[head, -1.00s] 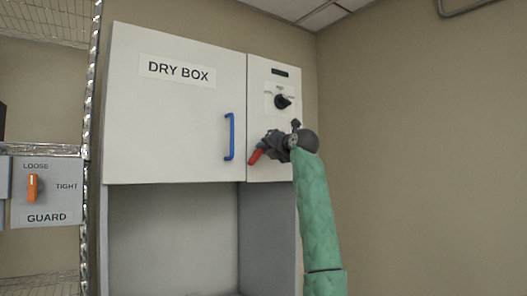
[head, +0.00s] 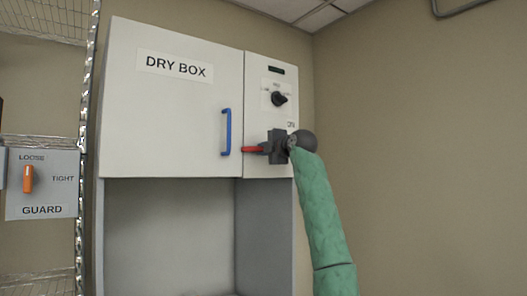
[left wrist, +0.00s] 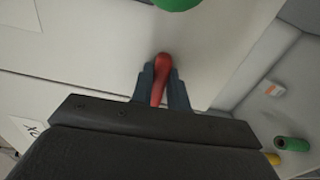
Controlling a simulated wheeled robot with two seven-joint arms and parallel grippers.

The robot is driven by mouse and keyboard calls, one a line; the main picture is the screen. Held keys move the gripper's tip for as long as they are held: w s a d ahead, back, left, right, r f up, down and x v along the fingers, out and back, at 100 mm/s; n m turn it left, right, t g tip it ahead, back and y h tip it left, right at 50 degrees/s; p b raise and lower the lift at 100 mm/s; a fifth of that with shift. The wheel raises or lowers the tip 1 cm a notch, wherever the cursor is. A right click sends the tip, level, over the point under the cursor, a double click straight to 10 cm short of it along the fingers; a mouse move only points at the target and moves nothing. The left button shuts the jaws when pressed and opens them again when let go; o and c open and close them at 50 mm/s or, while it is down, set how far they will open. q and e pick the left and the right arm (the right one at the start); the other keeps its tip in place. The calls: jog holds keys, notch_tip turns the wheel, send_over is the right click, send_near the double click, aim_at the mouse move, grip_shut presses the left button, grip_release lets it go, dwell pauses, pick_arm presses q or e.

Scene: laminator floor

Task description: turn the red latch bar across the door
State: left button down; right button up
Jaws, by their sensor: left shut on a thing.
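The red latch bar (head: 252,149) lies level on the cabinet's right panel, its free end pointing left and reaching the seam at the door's edge. The white DRY BOX door (head: 170,115) is shut and has a blue handle (head: 227,132). My left gripper (head: 264,149) is shut on the bar from the right, and its dark body hides the pivot end. In the left wrist view the red bar (left wrist: 160,78) sits between the two fingers (left wrist: 161,88). My right gripper is in neither view.
A black knob (head: 279,99) is above the latch on the same panel. Below the door is an open bay (head: 170,235). A GUARD panel with an orange switch (head: 28,180) is at far left by a wire rack. The left wrist view shows green cylinders (left wrist: 292,144) and a yellow piece.

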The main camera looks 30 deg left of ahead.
pick_arm(q)
jog(key=shift+f+m, duration=0.1)
jog(key=shift+m, duration=0.3)
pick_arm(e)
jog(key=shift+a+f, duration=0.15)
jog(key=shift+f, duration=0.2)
pick_arm(q)
jog(key=c, duration=1.4)
grip_release()
jog(key=shift+w+d, duration=0.15)
jog(key=shift+o, duration=0.2)
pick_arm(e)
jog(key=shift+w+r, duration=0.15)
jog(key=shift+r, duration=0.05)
